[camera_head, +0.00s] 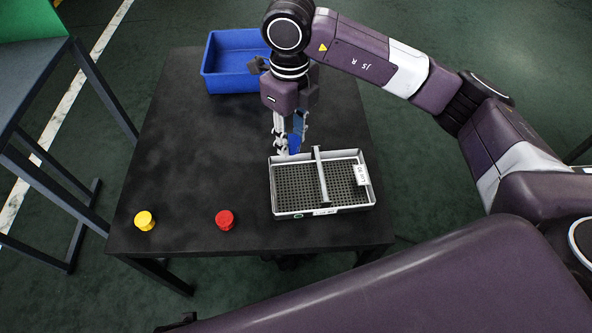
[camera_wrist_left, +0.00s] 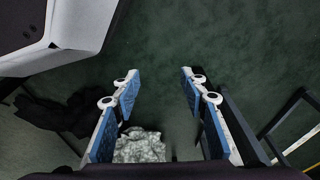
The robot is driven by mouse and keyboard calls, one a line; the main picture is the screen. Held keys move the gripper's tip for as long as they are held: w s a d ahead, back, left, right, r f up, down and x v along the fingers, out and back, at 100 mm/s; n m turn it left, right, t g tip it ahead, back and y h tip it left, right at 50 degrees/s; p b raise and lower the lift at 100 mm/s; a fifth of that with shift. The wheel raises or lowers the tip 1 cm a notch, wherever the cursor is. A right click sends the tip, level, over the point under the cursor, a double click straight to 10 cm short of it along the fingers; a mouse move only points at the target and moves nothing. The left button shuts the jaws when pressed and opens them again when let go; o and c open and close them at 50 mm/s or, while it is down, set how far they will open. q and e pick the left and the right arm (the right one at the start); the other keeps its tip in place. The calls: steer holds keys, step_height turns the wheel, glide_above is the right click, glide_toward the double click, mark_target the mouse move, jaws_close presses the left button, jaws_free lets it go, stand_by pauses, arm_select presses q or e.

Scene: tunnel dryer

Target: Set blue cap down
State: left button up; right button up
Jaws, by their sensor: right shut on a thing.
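My right gripper (camera_head: 290,142) points down at the far edge of the grey tray, shut on the blue cap (camera_head: 294,146). The cap is mostly hidden by the fingers; I cannot tell whether it touches anything below. The grey tray (camera_head: 272,190) has a perforated floor, a divider bar across it and white labels. A yellow cap (camera_head: 145,221) and a red cap (camera_head: 225,220) sit on the dark table, left of the tray. My left gripper (camera_wrist_left: 158,78) shows in the left wrist view, open and empty above the green floor.
A blue bin (camera_head: 207,72) stands at the back of the dark table (camera_head: 185,150). A metal-framed stand (camera_head: 60,170) is at the left. In the left wrist view, dark frame bars (camera_wrist_left: 285,125) are at the right.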

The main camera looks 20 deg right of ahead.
mark_target(293, 178)
step_height(293, 178, down, 12)
steer(key=shift+d+f+b, duration=0.1)
steer(key=shift+f+b, duration=0.05)
steer(key=shift+b, duration=0.45)
steer(key=shift+f, duration=0.25)
arm_select(q)
steer(key=r, duration=0.1)
steer(key=w+r, duration=0.1)
steer(key=r, duration=0.1)
steer(key=w+r, duration=0.1)
steer(key=shift+w+d+r, duration=0.15)
steer(key=shift+d, duration=0.2)
arm_select(e)
steer(key=shift+f, duration=0.1)
steer(key=o, duration=0.7)
arm_select(q)
steer(key=shift+r, duration=0.3)
arm_select(e)
steer(key=shift+o, duration=0.7)
